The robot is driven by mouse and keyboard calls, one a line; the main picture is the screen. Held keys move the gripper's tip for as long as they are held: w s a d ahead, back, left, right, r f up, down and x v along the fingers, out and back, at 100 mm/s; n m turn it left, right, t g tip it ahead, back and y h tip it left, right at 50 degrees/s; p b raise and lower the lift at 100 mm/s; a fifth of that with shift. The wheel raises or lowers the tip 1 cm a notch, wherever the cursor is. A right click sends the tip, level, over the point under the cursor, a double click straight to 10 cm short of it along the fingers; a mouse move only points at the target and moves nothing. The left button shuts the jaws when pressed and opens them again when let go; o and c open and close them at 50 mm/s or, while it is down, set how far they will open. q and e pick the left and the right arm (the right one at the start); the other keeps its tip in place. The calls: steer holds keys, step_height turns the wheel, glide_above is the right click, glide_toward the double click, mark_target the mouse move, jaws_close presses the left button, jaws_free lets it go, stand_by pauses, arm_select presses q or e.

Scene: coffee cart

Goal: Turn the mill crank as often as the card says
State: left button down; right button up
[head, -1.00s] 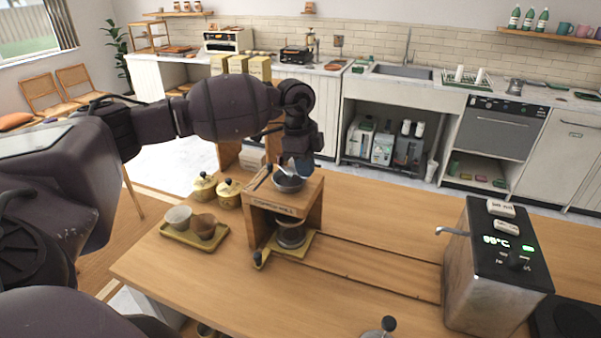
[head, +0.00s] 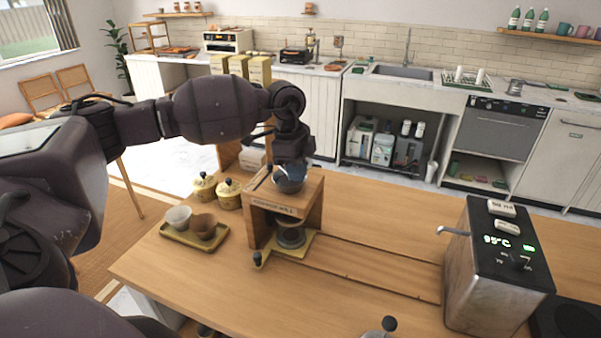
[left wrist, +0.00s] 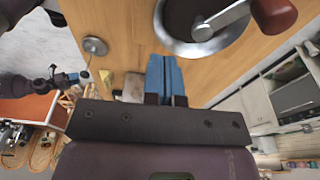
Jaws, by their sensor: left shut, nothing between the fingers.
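The coffee mill (head: 313,207) is a wooden stand with a name label (head: 275,206) on its front and a metal bowl (head: 290,186) on top. In the left wrist view the bowl (left wrist: 162,32) carries a metal crank arm (left wrist: 222,21) with a red-brown knob (left wrist: 274,13). My left gripper (head: 287,173) is over the bowl in the head view; its blue fingers (left wrist: 165,72) are shut together and empty, apart from the knob in the wrist picture. The gripper hides part of the bowl and crank in the head view. I cannot make out a card with a turn count.
Two yellow canisters (head: 229,194) and a tray (head: 174,234) with two cups stand left of the mill. A metal machine (head: 478,285) showing 95°C stands at the right, with small white labels on top. A black-knobbed tool (head: 389,324) is at the front.

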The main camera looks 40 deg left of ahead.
arm_select(q)
steer(key=shift+s+a, duration=0.6)
steer(key=shift+s, duration=0.1)
steer(key=shift+s+a+b, duration=0.3)
steer(key=shift+s+a, duration=0.1)
steer(key=shift+a, duration=0.35)
steer(key=shift+a, duration=0.1)
steer(key=shift+s+a, duration=0.1)
steer(key=shift+a, duration=0.7)
